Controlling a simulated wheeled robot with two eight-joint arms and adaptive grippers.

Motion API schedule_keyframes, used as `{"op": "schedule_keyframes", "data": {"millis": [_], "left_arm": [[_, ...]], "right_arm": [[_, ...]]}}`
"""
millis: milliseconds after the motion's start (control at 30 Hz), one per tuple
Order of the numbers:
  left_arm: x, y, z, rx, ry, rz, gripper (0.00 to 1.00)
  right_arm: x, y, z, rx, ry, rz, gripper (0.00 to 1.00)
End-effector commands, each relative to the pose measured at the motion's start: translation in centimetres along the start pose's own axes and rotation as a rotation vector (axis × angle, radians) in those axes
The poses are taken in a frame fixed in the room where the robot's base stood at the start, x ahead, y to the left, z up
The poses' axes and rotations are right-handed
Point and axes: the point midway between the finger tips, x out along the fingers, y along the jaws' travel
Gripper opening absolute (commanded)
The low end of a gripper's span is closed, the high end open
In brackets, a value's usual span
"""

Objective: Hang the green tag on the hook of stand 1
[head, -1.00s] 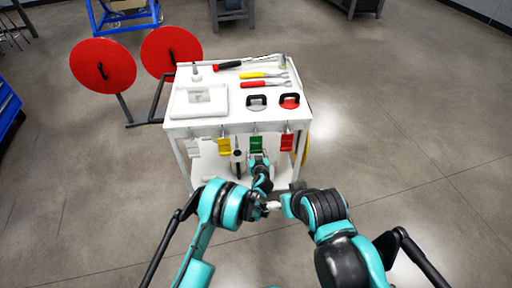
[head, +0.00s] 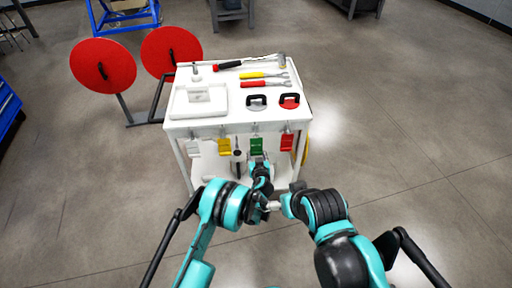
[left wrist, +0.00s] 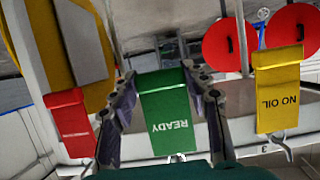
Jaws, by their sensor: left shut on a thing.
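The green tag (head: 256,147) is at the front edge of the white cart, in the row of hanging tags. In the left wrist view it appears upside down, reading READY (left wrist: 167,105). My left gripper (head: 259,164) reaches up to it from below. In the left wrist view its two fingers (left wrist: 165,112) stand on either side of the tag, shut on it. A small metal hook (left wrist: 178,157) shows at the tag's end; I cannot tell whether the tag still bears on it. Two stands with red discs (head: 103,65) (head: 171,52) are at the back left; no stand number is readable.
A yellow tag (head: 224,147) and a red tag (head: 287,142) hang beside the green one, with a white tag (head: 194,148) at left. The cart top (head: 240,119) holds tools and suction cups. Open floor (head: 420,120) lies to the right.

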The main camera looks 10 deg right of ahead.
Motion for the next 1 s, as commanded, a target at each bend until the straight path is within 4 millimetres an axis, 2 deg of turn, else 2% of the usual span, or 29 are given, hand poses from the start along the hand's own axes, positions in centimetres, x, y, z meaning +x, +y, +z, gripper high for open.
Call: {"op": "schedule_keyframes", "data": {"millis": [533, 1000], "left_arm": [[-2.4, 0.0, 0.9, 0.001, 0.001, 0.001, 0.0], [-2.5, 0.0, 0.9, 0.0, 0.0, 0.0, 0.0]], "right_arm": [[0.0, 0.0, 0.0, 0.0, 0.0, 0.0, 1.0], [0.0, 0.0, 0.0, 0.0, 0.0, 0.0, 1.0]]}}
